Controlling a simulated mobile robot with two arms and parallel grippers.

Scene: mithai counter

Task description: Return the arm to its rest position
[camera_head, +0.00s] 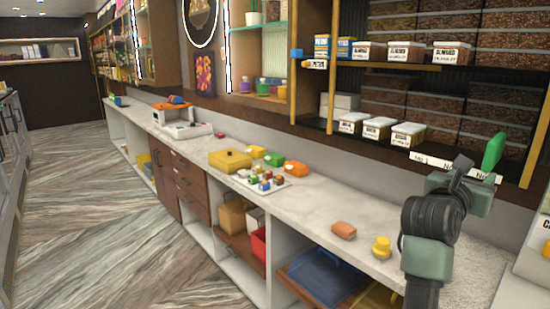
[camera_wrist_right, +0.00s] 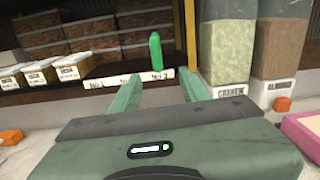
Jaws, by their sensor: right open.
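My right gripper (camera_head: 476,178) is raised over the right end of the counter, in front of the shelf with the labelled boxes. In the right wrist view its two green fingers (camera_wrist_right: 157,78) stand apart with nothing between them. A bright green upright object (camera_head: 494,150) is beyond the fingers at the shelf edge; it also shows in the right wrist view (camera_wrist_right: 155,50). I cannot tell what it is. My left gripper is not in view.
The pale counter (camera_head: 310,203) carries an orange block (camera_head: 344,230) and a yellow knobbed piece (camera_head: 381,247) near my right arm. Farther left are a tray of small sweets (camera_head: 243,180) and a yellow box (camera_head: 230,160). White labelled boxes (camera_head: 408,134) line the shelf.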

